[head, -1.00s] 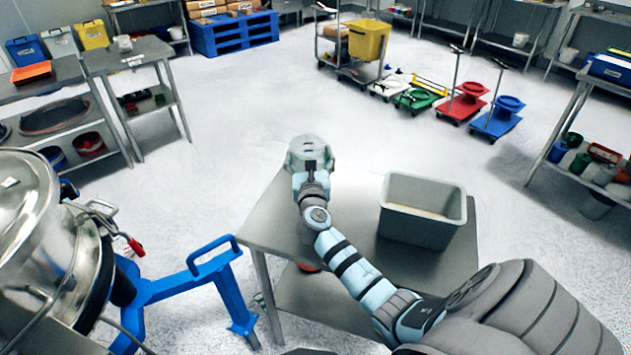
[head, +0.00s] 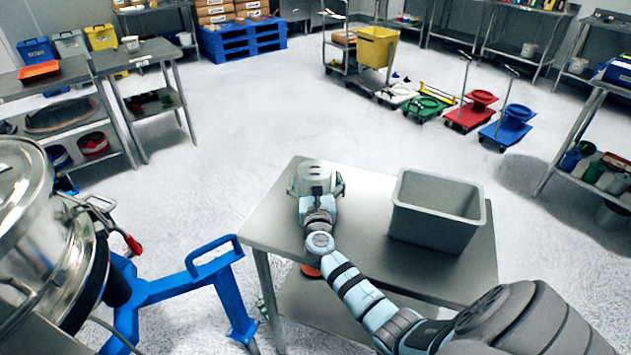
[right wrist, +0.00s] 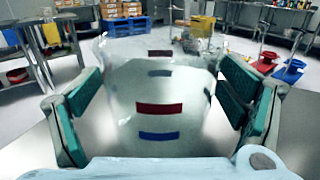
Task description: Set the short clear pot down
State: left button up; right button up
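The short clear pot (right wrist: 160,105) stands upright in the right wrist view, with red and blue marks on its wall. The green pads of my right gripper (right wrist: 160,85) lie along both sides of it, and the tips appear to meet its wall. In the head view my right gripper (head: 317,182) is low over the far left part of the steel table (head: 270,215), with the pot hard to make out there. Whether the pot's base touches the tabletop is hidden. My left gripper is not in view.
An open grey bin (head: 437,225) stands on the table to the right of my right gripper. A blue wheeled frame (head: 190,285) and a shiny metal vessel (head: 35,225) are at the left. The tabletop between gripper and bin is clear.

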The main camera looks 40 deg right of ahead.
jog(key=shift+r, duration=0.2)
jog(key=shift+s+a+p, duration=0.2)
jog(key=shift+s+p, duration=0.05)
jog(key=shift+p, duration=0.1)
jog(key=p+v, duration=0.1)
jog(key=v, duration=1)
jog(key=shift+s+a, duration=0.15)
jog(key=shift+p, duration=0.3)
